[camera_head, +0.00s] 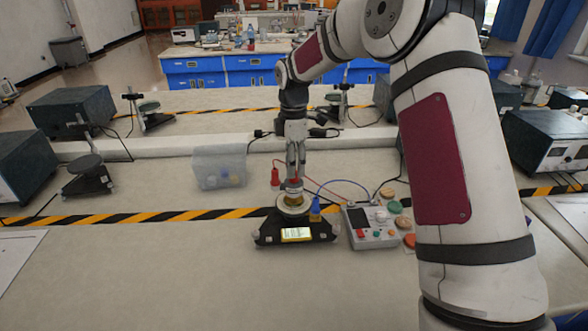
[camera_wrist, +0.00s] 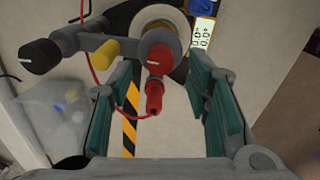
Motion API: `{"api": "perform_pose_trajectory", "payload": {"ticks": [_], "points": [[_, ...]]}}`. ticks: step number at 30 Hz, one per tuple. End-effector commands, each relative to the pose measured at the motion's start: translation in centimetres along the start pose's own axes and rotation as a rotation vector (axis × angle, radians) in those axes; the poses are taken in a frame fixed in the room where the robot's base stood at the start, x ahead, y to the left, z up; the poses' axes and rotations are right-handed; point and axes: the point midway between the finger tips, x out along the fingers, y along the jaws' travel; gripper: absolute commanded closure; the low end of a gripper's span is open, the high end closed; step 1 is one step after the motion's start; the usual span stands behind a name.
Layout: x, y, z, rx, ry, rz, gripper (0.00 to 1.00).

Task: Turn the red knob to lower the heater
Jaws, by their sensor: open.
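The red knob (camera_wrist: 160,54) shows between my gripper's fingers in the wrist view, with a red plug-like piece (camera_wrist: 154,96) just below it. In the head view a small red part (camera_head: 295,182) shows under my gripper (camera_head: 294,172), above a black-based device (camera_head: 268,232) with a round pale top and lit display. My gripper (camera_wrist: 160,92) is open and points down, its green-lined fingers on either side of the red parts. I cannot tell whether either finger touches the knob. Part of the device is hidden by the gripper and knob.
A grey control box (camera_head: 372,227) with coloured buttons stands right of the device. A clear bin (camera_head: 219,167) is at the left, near a red plug (camera_head: 275,178) with its wire. A black-tipped grey part (camera_wrist: 42,56) shows in the wrist view.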

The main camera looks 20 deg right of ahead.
Motion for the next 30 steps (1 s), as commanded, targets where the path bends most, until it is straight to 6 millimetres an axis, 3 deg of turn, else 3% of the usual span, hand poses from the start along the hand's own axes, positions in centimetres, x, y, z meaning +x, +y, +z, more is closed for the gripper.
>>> {"api": "perform_pose_trajectory", "payload": {"ticks": [6, 17, 23, 30], "points": [[2.3, 0.0, 0.0, -0.001, -0.001, -0.001, 0.55], [2.7, 0.0, 0.0, -0.001, -0.001, 0.000, 0.55], [2.7, 0.0, 0.0, -0.001, 0.000, 0.000, 0.99], [2.7, 0.0, 0.0, 0.005, 0.000, 0.000, 1.00]]}}
